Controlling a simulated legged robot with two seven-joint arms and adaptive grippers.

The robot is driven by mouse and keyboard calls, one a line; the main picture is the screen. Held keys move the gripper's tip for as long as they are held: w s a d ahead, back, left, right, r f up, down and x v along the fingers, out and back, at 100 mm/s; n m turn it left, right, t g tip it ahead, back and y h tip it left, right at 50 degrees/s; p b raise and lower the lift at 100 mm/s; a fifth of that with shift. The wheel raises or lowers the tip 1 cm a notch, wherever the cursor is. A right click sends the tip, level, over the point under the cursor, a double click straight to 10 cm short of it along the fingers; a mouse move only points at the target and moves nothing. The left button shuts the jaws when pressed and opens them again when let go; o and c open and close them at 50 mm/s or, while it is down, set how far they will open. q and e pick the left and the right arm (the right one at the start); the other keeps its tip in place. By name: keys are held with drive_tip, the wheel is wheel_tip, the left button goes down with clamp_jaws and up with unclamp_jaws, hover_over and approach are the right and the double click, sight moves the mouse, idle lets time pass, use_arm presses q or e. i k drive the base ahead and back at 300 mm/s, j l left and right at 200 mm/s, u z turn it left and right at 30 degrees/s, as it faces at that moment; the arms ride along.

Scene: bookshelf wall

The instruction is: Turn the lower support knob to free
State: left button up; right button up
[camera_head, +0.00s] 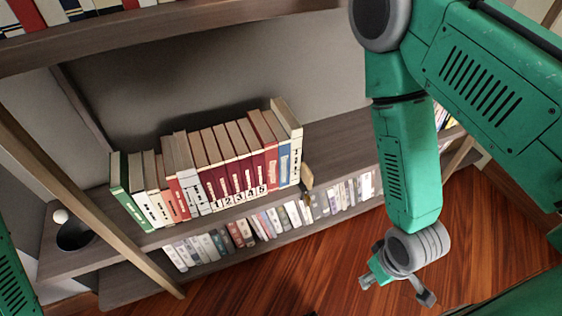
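No part is clearly recognisable as the lower support knob. A small white ball (61,215) shows at the left end of the middle shelf. A small tan and dark piece (306,181) stands at the right end of the upright book row; I cannot tell whether either is the knob. My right gripper (397,290) hangs over the wooden floor in front of the shelves, its two fingers spread and nothing between them. It is apart from the shelf. My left gripper is out of view; only a bit of my green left arm shows at the lower left edge.
The middle shelf (345,140) holds a row of upright books (235,160) and has bare room to their right. A dark round cup-like thing (75,236) is at its left end. A slanting wooden post (90,205) stands before it.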

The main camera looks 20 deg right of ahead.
sight(308, 198)
drive_tip(key=z, duration=0.85)
drive_tip(key=i+l+u, duration=0.15)
drive_tip(key=l, duration=0.3)
drive_tip(key=i+l+u, duration=0.15)
drive_tip(key=l, duration=0.35)
drive_tip(key=i+l+u, duration=0.15)
drive_tip(key=l, duration=0.3)
drive_tip(key=k, duration=0.05)
